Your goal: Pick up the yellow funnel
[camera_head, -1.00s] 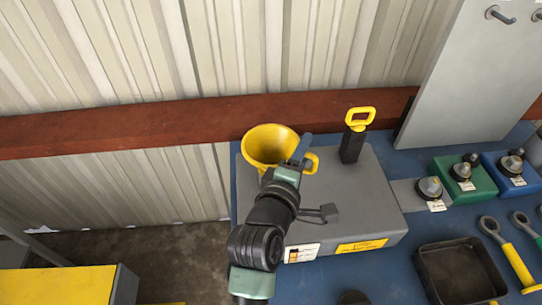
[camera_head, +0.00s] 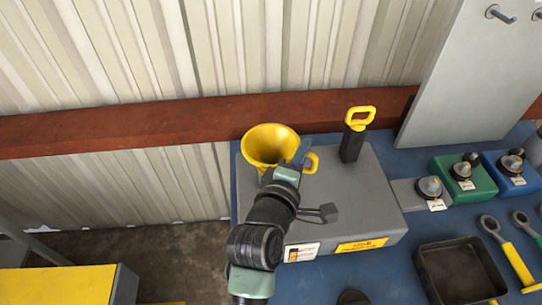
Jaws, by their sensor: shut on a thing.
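The yellow funnel (camera_head: 268,143) is at the left end of the grey box (camera_head: 350,200), mouth up, with a ring handle on its right side. My gripper (camera_head: 301,156) reaches up from below and is shut on the funnel at its right side, near the handle. My arm hides the lower part of the funnel, so I cannot tell whether it still touches the box.
A black post with a yellow handle (camera_head: 360,119) stands on the box to the right. A dark tray (camera_head: 460,272), wrenches and a green block (camera_head: 464,177) lie on the blue bench at the right. A red-brown beam (camera_head: 150,124) runs behind.

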